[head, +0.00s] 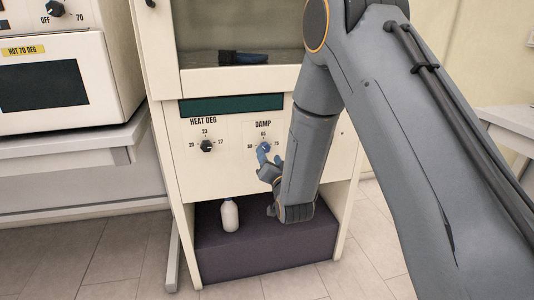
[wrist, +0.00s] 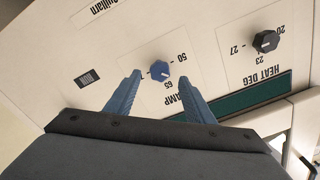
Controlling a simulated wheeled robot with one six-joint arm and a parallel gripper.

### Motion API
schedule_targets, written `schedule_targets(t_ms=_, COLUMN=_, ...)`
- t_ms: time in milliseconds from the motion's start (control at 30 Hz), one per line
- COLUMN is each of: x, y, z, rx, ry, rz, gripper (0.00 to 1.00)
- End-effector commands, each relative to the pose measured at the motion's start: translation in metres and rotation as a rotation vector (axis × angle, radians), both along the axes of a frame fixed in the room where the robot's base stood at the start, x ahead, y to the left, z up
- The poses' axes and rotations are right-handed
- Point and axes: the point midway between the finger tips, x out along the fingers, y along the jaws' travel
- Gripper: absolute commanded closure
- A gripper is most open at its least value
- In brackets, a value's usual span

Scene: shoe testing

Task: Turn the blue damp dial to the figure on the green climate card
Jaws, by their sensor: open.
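The blue damp dial (head: 265,147) is on the cream cabinet front, under the word DAMP. In the wrist view, where the panel appears upside down, the blue dial (wrist: 160,69) shows between my fingertips. Its white mark seems to point to the lower left there, between the 65 and a figure partly hidden by a finger. My gripper (wrist: 159,76) is open, with one finger on each side of the dial; I cannot tell whether they touch it. In the head view my gripper (head: 269,160) partly covers the dial. No green climate card shows in either view.
A black HEAT DEG dial (head: 207,146) sits left of the damp dial. A dark green strip (head: 232,104) runs above both. A white bottle (head: 230,215) stands on the dark base (head: 265,250) below the panel. A white oven (head: 60,80) stands at left.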

Motion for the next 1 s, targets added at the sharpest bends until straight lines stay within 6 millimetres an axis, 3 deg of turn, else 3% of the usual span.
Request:
schedule_targets(t_ms=233, x=-0.027, y=-0.007, z=0.000, rx=0.000, ry=0.001, rz=0.001, gripper=0.51)
schedule_targets(t_ms=667, x=-0.030, y=-0.008, z=0.000, rx=-0.016, ry=-0.005, rz=0.001, gripper=0.51)
schedule_targets(t_ms=833, x=-0.028, y=-0.008, z=0.000, rx=-0.206, ry=-0.063, rz=0.001, gripper=0.51)
schedule_targets(t_ms=1000, x=-0.027, y=-0.007, z=-0.001, rx=-0.562, ry=-0.165, rz=0.001, gripper=0.51)
